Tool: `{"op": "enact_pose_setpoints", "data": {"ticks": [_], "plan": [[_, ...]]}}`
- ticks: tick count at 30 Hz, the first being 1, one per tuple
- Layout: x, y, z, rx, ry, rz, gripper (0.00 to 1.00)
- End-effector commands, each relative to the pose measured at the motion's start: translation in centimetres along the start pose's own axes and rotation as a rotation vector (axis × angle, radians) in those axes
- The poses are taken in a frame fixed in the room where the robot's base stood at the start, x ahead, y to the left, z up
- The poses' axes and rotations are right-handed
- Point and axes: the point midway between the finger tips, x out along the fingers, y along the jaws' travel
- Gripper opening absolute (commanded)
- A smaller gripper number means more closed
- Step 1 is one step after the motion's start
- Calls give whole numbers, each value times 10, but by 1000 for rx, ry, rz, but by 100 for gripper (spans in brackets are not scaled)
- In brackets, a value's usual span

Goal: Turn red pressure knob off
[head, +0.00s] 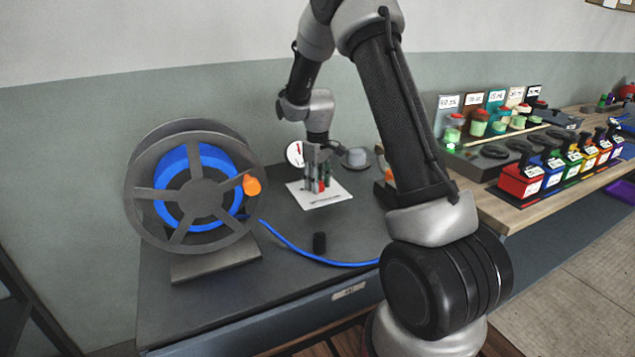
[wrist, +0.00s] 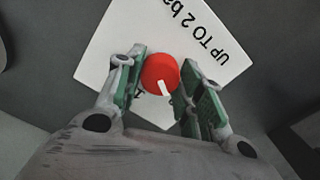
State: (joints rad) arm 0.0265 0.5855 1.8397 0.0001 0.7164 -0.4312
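The red pressure knob (wrist: 160,73) is round, with a white pointer mark on its lower edge in the wrist view. It sits over a white card (wrist: 108,45) with black print, part of which reads "UP TO 2 ba". My gripper (wrist: 160,84) is open around the knob, one green-padded finger on each side. A narrow gap shows at both sides. In the head view my gripper (head: 318,184) points down over the white card (head: 325,201), and only a little of the red knob shows between the fingers. A round gauge (head: 295,153) with a red needle stands behind it.
A hose reel (head: 205,190) with blue hose and an orange handle stands at left. Colored bins (head: 521,181) and jars stand on the bench at right.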

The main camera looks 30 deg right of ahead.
Motion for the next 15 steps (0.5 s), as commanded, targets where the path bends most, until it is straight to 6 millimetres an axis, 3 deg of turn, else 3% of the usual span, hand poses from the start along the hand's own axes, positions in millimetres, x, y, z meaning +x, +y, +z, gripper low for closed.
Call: {"op": "enact_pose_setpoints", "data": {"ticks": [1,3,15], "plan": [[0,0,0,-1,1,1,46],[0,0,0,-1,1,1,59],[-6,0,0,0,2,1,59]]}}
